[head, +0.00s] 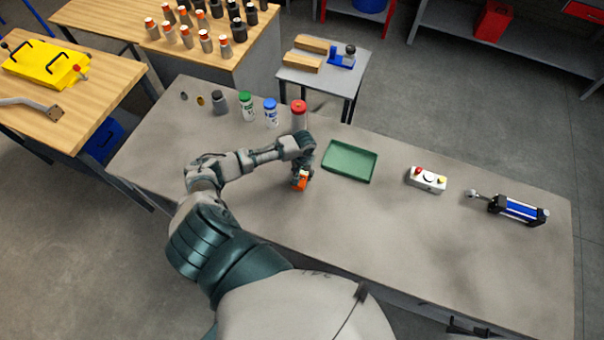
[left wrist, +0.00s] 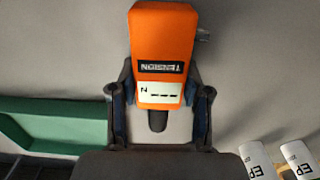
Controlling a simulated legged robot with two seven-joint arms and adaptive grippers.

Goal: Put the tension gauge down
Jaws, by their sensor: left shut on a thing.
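In the left wrist view the gauge (left wrist: 164,45) shows a dark "TENSION" label and a pale display. My left gripper (left wrist: 160,110) is shut on its lower end, with one finger on each side. The gripper (head: 302,172) also shows in the head view, left of the green tray. Whether the gauge touches the tabletop cannot be told. My right gripper is not in view.
The grey table (head: 400,245) is clear at front centre. A green tray (head: 350,178) lies right of the gauge, then a white button box (head: 427,179) and a blue cylinder (head: 519,210). Green-, blue- and red-capped bottles (head: 299,114) stand behind my gripper.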

